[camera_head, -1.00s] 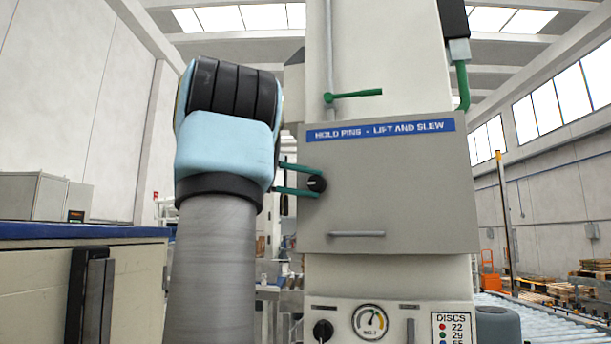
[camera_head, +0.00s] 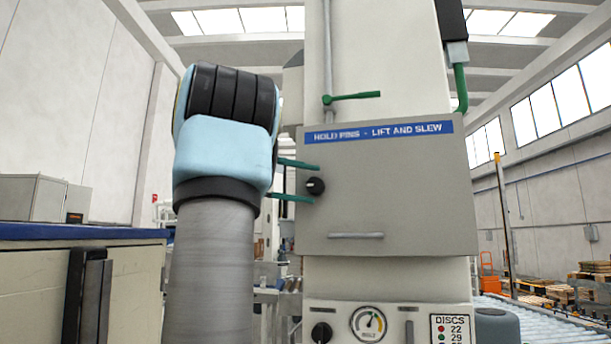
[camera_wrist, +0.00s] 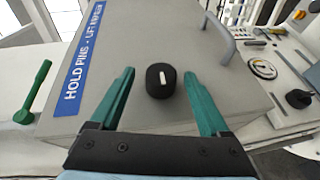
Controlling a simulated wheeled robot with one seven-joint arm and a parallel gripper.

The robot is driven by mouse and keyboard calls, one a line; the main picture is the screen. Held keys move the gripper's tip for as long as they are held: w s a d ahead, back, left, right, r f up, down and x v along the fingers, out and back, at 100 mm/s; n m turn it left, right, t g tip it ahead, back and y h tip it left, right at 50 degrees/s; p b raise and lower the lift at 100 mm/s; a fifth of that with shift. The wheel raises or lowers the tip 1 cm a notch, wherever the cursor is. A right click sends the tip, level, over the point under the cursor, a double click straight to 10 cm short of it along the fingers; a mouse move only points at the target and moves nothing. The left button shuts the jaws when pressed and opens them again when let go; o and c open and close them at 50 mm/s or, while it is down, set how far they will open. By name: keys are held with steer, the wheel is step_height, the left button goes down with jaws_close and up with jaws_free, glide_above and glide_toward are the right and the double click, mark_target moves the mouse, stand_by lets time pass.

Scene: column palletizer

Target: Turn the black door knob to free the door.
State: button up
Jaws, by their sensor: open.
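The black door knob (camera_head: 316,186) sits near the left edge of the grey door (camera_head: 400,190) under the blue "HOLD PINS - LIFT AND SLEW" label. In the wrist view the knob (camera_wrist: 161,80) is round with a white mark that runs roughly along the fingers' direction. My gripper (camera_head: 305,181) has two green fingers and is open. In the wrist view its fingers (camera_wrist: 160,80) stand either side of the knob, with a gap on both sides. The door lies flat against the cabinet.
A bar handle (camera_head: 356,236) is low on the door. A green lever (camera_head: 352,96) is above it. Below are a second black knob (camera_head: 321,333) and a gauge (camera_head: 369,323). A blue-topped cabinet (camera_head: 80,232) stands at left.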

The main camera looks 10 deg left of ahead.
steer(key=v, duration=0.5)
steer(key=shift+r+b, duration=0.1)
steer(key=shift+b, duration=0.25)
steer(key=shift+p+v, duration=0.95)
steer(key=shift+p, duration=1.15)
steer(key=b+x, duration=0.3)
steer(key=x, duration=0.2)
steer(key=shift+d, duration=0.35)
steer(key=shift+x, duration=1)
steer(key=shift+w+a, duration=0.1)
